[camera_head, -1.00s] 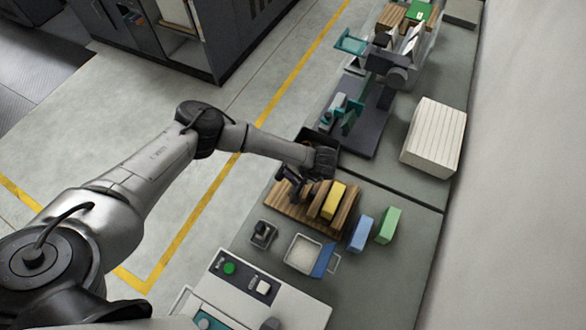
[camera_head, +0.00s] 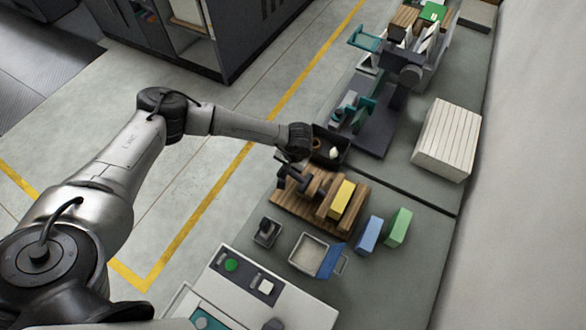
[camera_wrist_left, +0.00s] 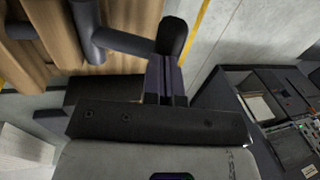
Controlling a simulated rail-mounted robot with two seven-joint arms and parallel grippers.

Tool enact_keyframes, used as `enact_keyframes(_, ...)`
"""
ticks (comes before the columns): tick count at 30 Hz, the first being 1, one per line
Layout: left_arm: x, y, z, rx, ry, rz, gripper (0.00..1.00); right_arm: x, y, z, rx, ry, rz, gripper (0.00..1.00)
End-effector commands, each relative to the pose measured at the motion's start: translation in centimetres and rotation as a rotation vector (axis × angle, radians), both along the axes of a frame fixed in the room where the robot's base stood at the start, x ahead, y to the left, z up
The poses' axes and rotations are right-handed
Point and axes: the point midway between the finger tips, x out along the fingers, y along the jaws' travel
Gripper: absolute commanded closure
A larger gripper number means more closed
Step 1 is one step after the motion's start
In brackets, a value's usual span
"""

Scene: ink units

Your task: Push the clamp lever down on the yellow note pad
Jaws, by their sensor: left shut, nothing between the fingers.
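The yellow note pad (camera_head: 342,198) sits in a wooden clamp block (camera_head: 314,222) on the bench in the head view. A dark clamp lever (camera_head: 290,180) stands at the block's left end. In the left wrist view, the dark lever bar (camera_wrist_left: 125,40) runs beside the wooden slats (camera_wrist_left: 60,40), at the ends of the fingers. My left gripper (camera_wrist_left: 166,80) is shut and empty, close to the lever's end; I cannot tell whether they touch. In the head view my left wrist (camera_head: 297,142) is just beyond the lever and hides part of the fingers. My right gripper is not in view.
Blue (camera_head: 368,236) and green (camera_head: 397,227) pads stand right of the clamp. A white tray (camera_head: 310,254) and a control panel (camera_head: 247,285) are nearer. A white slatted block (camera_head: 446,140) stands at the right.

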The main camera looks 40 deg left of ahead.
Motion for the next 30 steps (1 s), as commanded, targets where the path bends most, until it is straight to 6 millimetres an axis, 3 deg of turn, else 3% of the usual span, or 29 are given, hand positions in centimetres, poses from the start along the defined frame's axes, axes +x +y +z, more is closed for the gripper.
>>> enact_keyframes(4, -0.3, 0.9, -1.3, -0.112, -0.029, 0.003, 1.0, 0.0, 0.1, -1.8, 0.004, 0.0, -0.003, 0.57)
enact_keyframes(12, -0.4, 1.6, -2.3, -0.105, -0.026, 0.0, 1.0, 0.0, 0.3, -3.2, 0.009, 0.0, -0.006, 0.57)
enact_keyframes(30, -0.6, 2.1, -2.9, -0.102, -0.025, 0.0, 1.0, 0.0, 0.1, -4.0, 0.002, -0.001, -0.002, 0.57)
